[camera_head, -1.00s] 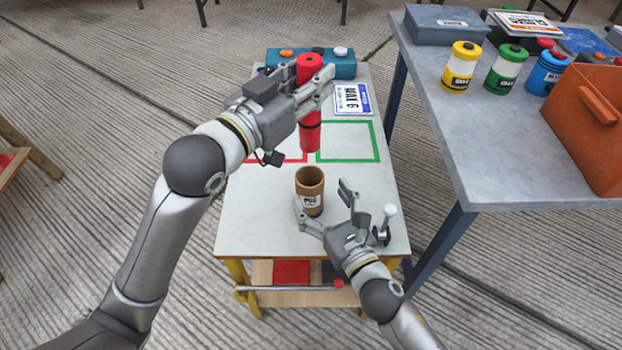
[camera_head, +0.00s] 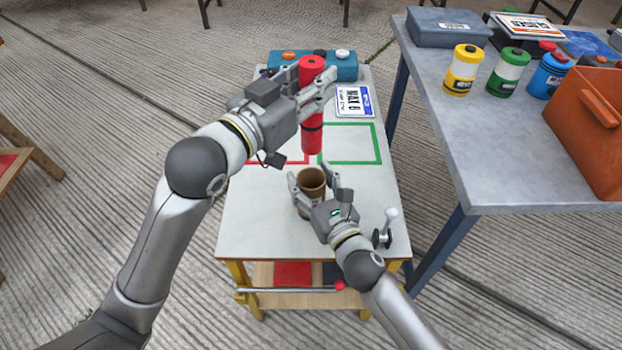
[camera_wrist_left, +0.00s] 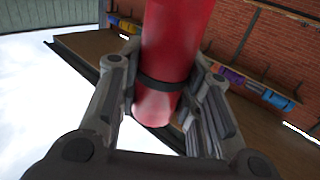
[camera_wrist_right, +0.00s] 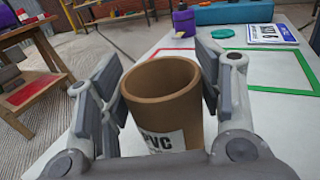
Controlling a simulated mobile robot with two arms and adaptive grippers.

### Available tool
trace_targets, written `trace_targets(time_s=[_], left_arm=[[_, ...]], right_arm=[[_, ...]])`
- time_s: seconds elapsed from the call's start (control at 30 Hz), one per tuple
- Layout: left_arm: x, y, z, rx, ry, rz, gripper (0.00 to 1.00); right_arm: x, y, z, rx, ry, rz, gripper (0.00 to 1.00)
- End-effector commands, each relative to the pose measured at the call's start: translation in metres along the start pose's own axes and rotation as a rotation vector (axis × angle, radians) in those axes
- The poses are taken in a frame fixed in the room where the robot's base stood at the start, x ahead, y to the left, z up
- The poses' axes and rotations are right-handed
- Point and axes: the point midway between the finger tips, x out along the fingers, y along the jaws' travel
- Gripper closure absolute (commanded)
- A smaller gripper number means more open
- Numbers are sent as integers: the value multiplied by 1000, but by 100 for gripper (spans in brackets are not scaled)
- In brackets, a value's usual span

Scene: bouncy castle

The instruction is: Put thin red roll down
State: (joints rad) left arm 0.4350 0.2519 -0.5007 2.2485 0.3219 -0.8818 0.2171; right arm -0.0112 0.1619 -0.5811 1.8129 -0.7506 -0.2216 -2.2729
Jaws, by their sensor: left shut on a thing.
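The thin red roll (camera_head: 312,138) is upright with a black band, held by my left gripper (camera_head: 312,88) above the white table near the red and green outlines. In the left wrist view the roll (camera_wrist_left: 172,45) is between the fingers of my left gripper (camera_wrist_left: 165,95). My right gripper (camera_head: 317,185) is around a brown cardboard tube labelled PVC (camera_head: 311,181) on the table. In the right wrist view the tube (camera_wrist_right: 160,95) stands between the fingers, with a gap visible at the left finger. Whether the right fingers touch it is unclear.
A green outline (camera_head: 378,145) and a red outline (camera_head: 262,162) mark the white table (camera_head: 245,225). A teal case (camera_head: 340,68) and a MAX 6 sign (camera_head: 355,101) lie at its back. A grey table (camera_head: 480,150) with several bottles and an orange bin (camera_head: 590,130) stands right.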

Motion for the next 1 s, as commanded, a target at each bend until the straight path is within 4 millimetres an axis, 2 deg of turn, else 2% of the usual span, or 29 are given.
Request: trace_targets(time_s=[0.03, 0.3, 0.47, 0.57, 0.67, 0.83, 1.0], left_arm=[[0, 0, 0, 0, 1, 0, 100], [0, 0, -1, 0, 1, 0, 100], [0, 0, 0, 0, 1, -1, 100], [5, -8, 0, -1, 1, -20, 100], [16, -30, 2, -2, 2, -72, 100], [45, -95, 16, -5, -2, -223, 100], [67, -159, 47, -6, -5, -370, 100]], right_arm=[[0, 0, 0, 0, 0, 0, 52], [0, 0, 0, 0, 0, 0, 85], [0, 0, 0, 0, 0, 0, 85], [0, 0, 0, 0, 0, 0, 85], [0, 0, 0, 0, 0, 0, 85], [0, 0, 0, 0, 0, 0, 85], [0, 0, 0, 0, 0, 0, 85]])
